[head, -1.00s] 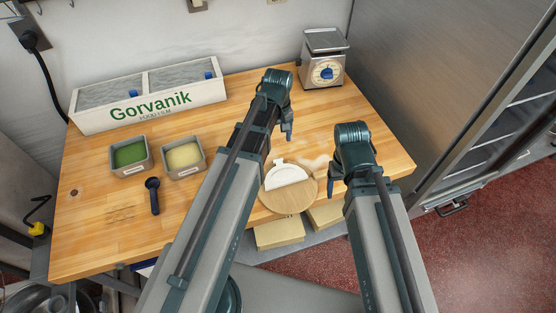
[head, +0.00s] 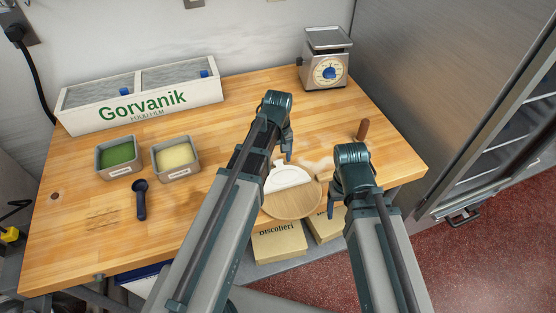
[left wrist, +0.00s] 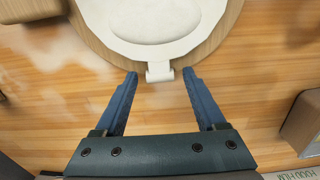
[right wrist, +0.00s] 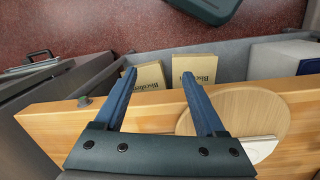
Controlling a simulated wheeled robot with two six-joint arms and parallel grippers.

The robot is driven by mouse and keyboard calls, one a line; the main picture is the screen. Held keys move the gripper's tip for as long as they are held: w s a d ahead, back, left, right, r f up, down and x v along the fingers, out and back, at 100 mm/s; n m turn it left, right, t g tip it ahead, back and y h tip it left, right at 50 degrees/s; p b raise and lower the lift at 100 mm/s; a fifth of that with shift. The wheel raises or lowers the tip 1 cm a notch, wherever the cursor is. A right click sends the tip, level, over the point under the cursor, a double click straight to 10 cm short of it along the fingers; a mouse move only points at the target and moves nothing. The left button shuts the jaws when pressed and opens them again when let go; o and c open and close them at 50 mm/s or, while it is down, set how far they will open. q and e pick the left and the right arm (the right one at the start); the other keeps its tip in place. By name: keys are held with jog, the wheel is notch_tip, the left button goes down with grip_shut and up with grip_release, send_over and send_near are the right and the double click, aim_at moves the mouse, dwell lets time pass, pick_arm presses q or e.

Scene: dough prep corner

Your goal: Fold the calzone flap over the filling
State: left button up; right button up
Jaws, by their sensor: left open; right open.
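The white dough (head: 288,177) of the calzone lies as a half-round on the far part of a round wooden board (head: 292,205). A small tab (left wrist: 160,72) sticks out from its edge in the left wrist view. My left gripper (head: 288,152) is open at the far side of the dough. Its fingers point at the tab, one on each side, apart from it. My right gripper (head: 331,205) is open and empty by the board's right edge. The right wrist view shows the board (right wrist: 240,118) and a corner of the dough (right wrist: 259,148). No filling is visible.
A film box (head: 140,102) and scale (head: 326,62) are at the back. A brown wooden handle (head: 362,129) shows behind my right arm. Cartons (head: 279,241) sit below the table edge.

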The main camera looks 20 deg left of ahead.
pick_arm(q)
grip_shut()
dwell(1.4)
